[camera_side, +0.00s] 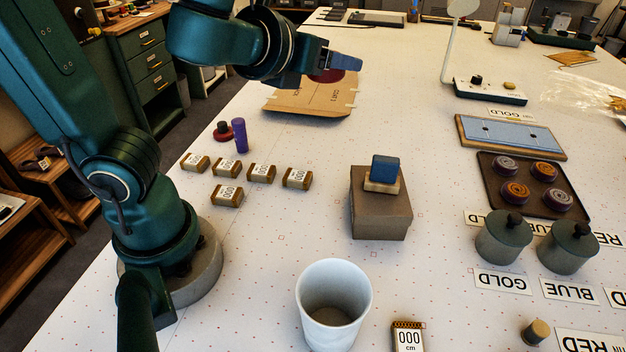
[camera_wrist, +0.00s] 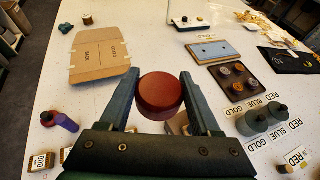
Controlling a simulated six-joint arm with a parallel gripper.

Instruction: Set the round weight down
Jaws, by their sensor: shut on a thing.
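The round weight is a dark red disc (camera_wrist: 160,92) between the two fingers of my gripper (camera_wrist: 156,98) in the wrist view. My gripper is shut on its sides. In the side view my gripper (camera_side: 337,65) is raised above the table, and the red disc (camera_side: 327,76) shows partly below the fingers. Behind it in that view lies a flat cardboard pattern (camera_side: 300,102) marked COAT BACK. In the wrist view the cardboard (camera_wrist: 98,62) lies ahead and to the left of the disc. The disc looks held clear of the table; its exact height is hard to tell.
A brown box (camera_side: 380,215) bears a blue block (camera_side: 385,168). Several labelled blocks (camera_side: 262,172), a purple cylinder (camera_side: 239,135) and a red knobbed piece (camera_side: 222,131) stand nearer my base. A tray of spools (camera_side: 500,206), lidded pots (camera_side: 503,240) and a white cup (camera_side: 334,300) are also out.

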